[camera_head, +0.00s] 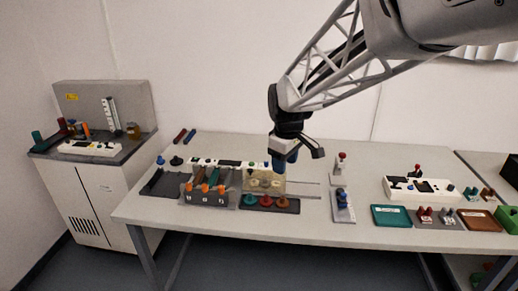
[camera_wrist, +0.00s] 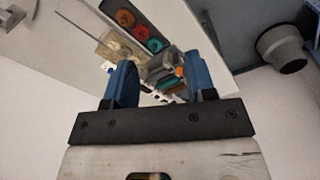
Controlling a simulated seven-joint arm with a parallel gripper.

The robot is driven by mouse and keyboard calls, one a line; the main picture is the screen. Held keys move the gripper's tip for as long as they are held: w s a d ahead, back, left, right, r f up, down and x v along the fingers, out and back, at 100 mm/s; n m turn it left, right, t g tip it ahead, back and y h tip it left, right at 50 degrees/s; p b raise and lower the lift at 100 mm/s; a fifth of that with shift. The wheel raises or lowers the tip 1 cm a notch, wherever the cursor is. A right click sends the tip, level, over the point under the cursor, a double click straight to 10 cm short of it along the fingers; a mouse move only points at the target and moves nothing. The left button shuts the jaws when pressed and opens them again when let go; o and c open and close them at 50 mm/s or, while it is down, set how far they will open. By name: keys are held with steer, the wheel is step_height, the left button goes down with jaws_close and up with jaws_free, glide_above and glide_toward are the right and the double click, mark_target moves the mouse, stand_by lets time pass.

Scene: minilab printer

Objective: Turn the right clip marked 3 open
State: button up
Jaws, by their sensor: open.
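A grey block (camera_head: 207,199) with several orange clips and number marks on its front stands on the table, left of centre in the head view. Its right clip (camera_head: 221,189) is at the end nearest the tray of knobs; its exact position is too small to tell. My gripper (camera_head: 287,158) is above the table, to the right of and higher than the block, apart from it. In the wrist view my gripper (camera_wrist: 161,72) has its two blue fingers spread with nothing held. A small orange part (camera_wrist: 179,71) shows beyond and between the fingers, partly hidden.
A dark tray with red, teal and orange knobs (camera_head: 270,203) lies right of the block, before a beige box (camera_head: 264,182). A white panel (camera_head: 226,163) stands behind. A red-handled piece (camera_head: 341,163) and a blue-topped one (camera_head: 343,205) stand further right. Bare table lies between.

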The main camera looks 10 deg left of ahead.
steer(key=w+a+f+n, duration=0.2)
steer(key=w+a+f, duration=0.15)
steer(key=a, duration=0.25)
steer(key=w+a+f+n, duration=0.3)
steer(key=w+a, duration=0.2)
steer(key=a, duration=0.2)
steer(key=n+g, duration=0.1)
steer(key=n, duration=0.2)
glide_above(221, 187)
step_height(221, 187, down, 7)
steer(key=shift+f, duration=0.1)
steer(key=shift+f, duration=3.85)
steer(key=c, duration=0.9)
steer(key=shift+c, duration=0.2)
